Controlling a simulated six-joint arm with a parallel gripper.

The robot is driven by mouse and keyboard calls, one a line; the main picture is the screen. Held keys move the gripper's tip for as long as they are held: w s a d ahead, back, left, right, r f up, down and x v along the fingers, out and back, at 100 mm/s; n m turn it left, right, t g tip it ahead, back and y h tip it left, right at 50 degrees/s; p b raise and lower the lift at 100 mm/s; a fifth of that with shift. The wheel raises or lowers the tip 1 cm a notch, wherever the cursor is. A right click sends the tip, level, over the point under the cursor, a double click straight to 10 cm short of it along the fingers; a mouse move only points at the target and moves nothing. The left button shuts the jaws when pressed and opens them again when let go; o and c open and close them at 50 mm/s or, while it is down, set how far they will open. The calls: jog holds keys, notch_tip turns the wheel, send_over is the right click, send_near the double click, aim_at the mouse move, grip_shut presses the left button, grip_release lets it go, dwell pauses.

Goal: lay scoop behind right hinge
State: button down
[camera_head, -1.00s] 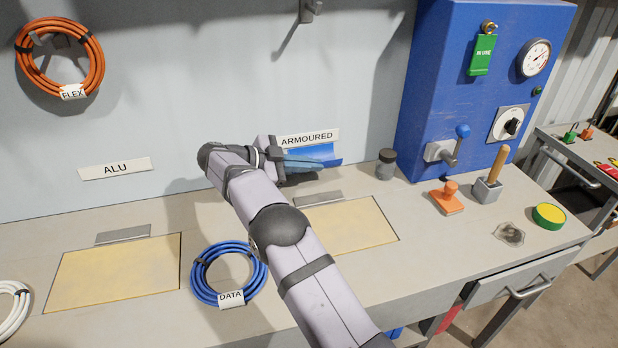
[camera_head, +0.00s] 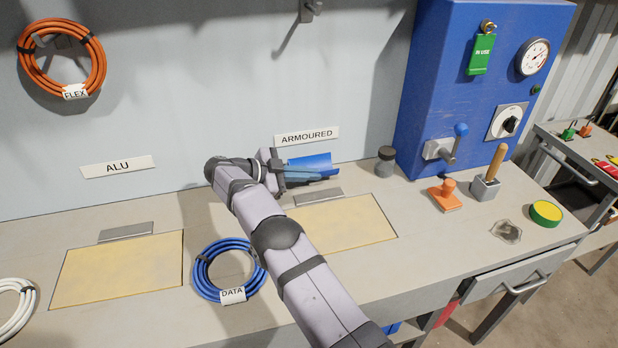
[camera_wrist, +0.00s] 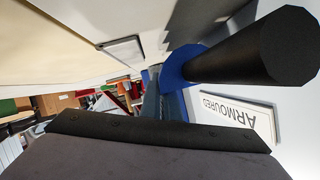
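The blue scoop (camera_head: 318,160) is behind the right yellow panel, below the ARMOURED label. It also shows in the wrist view (camera_wrist: 184,68), where its black handle (camera_wrist: 240,55) points towards the camera. My gripper (camera_head: 302,173) points right at the scoop's near side. Its narrow fingers (camera_wrist: 152,100) lie against the scoop's blue edge and appear shut on it; the grip itself is partly hidden. The right hinge (camera_head: 319,196) is a grey plate at the right panel's back edge, just in front of the scoop. I cannot tell whether the scoop touches the bench.
The wall with the ARMOURED label (camera_head: 307,135) is close behind. A blue DATA coil (camera_head: 205,280) lies left of my arm. The left hinge (camera_head: 126,232) is farther left.

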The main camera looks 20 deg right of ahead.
jog(key=shift+w+f, duration=0.2)
jog(key=shift+f, duration=0.6)
jog(key=shift+f, duration=0.15)
jog(key=c, duration=2)
grip_release()
jog(key=shift+a, duration=0.1)
jog(key=shift+b+v, duration=0.3)
jog(key=shift+v, duration=1.6)
